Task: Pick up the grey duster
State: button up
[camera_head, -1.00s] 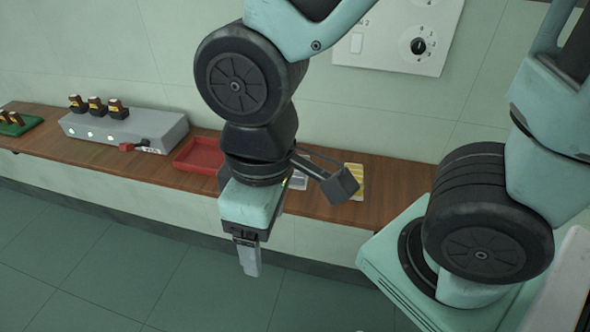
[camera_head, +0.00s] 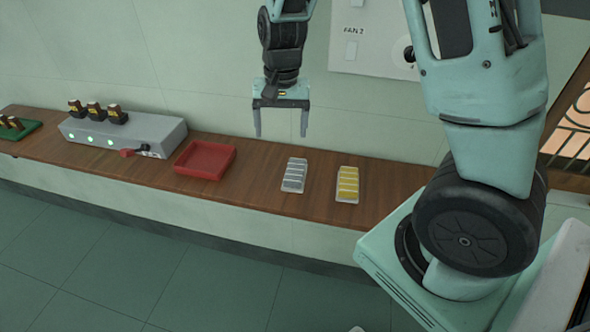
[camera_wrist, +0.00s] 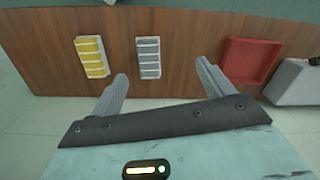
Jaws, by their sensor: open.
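The grey duster (camera_head: 294,175) is a small ribbed grey block lying on the wooden bench, between the red tray and a yellow duster (camera_head: 347,184). My gripper (camera_head: 281,134) is open and empty, above the bench in the head view, with its fingers pointing down. In the wrist view the grey duster (camera_wrist: 148,58) shows beyond and between the two fingertips of my gripper (camera_wrist: 162,78), apart from both. The yellow duster (camera_wrist: 92,57) lies left of it there.
A red tray (camera_head: 206,174) sits on the bench (camera_head: 262,190), left of the grey duster. A grey box (camera_head: 90,132) with dark plugs and green lights and a green block (camera_head: 20,132) stand further left. A switch panel (camera_head: 375,50) is on the wall behind.

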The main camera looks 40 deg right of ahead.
jog(key=w+d+f+m, duration=0.2)
jog(key=d, duration=0.4)
jog(key=p, duration=0.2)
send_over(295, 169)
jog(key=shift+h, duration=0.3)
jog(key=f, duration=1)
jog(key=shift+d, duration=0.35)
jog(key=shift+a+f+p, duration=0.2)
jog(key=shift+f+p, duration=0.5)
jog(key=shift+f, duration=0.85)
jog(key=shift+a+f+p, duration=0.2)
jog(key=shift+f+p, duration=0.5)
jog(key=shift+f, duration=0.8)
jog(key=c, duration=1.2)
notch_tip(295, 169, up, 10)
jog(key=shift+r+b, duration=0.1)
jog(key=shift+b, duration=1.1)
